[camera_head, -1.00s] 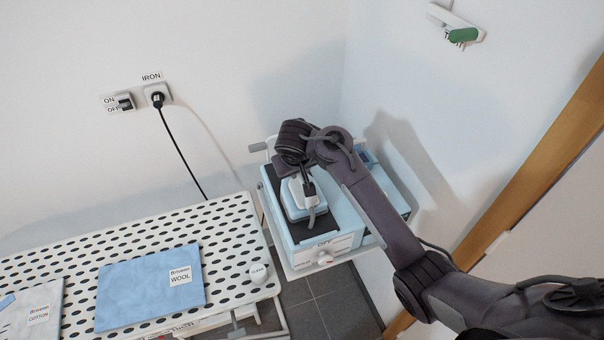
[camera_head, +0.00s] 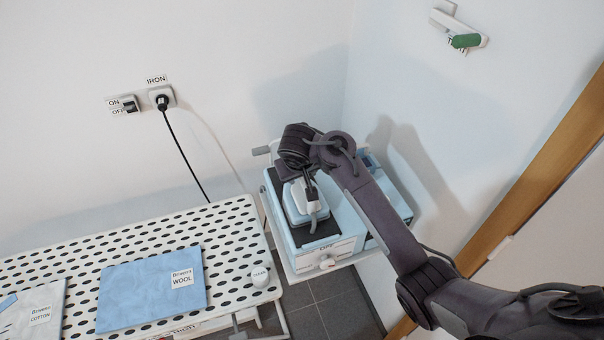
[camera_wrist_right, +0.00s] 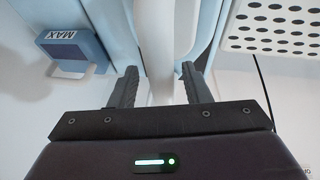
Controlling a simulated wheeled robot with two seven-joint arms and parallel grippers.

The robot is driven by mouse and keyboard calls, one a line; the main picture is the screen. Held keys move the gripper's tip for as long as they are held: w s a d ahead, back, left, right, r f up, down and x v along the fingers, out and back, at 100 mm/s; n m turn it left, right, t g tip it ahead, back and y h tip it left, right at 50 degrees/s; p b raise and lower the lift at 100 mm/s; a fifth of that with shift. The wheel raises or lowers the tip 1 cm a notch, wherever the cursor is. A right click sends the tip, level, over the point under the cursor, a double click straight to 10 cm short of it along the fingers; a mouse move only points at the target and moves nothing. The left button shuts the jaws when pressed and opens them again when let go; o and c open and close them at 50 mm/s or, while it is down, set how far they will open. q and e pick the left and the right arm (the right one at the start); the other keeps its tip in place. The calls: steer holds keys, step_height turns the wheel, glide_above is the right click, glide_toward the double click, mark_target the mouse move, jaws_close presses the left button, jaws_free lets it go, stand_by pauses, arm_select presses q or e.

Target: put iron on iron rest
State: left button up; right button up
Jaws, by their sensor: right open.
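The light blue and white iron (camera_head: 297,204) sits on the dark top pad of the iron rest (camera_head: 330,248), a light blue station with a dial on its front. My right gripper (camera_head: 309,192) is over the iron from above. In the right wrist view, the open fingers of my right gripper (camera_wrist_right: 158,88) stand on either side of the iron's white handle (camera_wrist_right: 166,45), with gaps visible beside it. My arm hides part of the iron and of the rest. My left gripper is not in view.
The perforated ironing board (camera_head: 225,235) at the left bears a blue cloth (camera_head: 150,290) and a grey cloth (camera_head: 35,312). A black cord runs from the wall socket (camera_head: 162,98). A wall stands close behind the station; a blue MAX container (camera_wrist_right: 72,50) is beside it.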

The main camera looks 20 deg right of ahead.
steer(key=p+v, duration=0.6)
steer(key=shift+r, duration=0.1)
steer(key=v, duration=0.5)
steer(key=shift+s+r, duration=0.15)
steer(key=shift+r, duration=0.1)
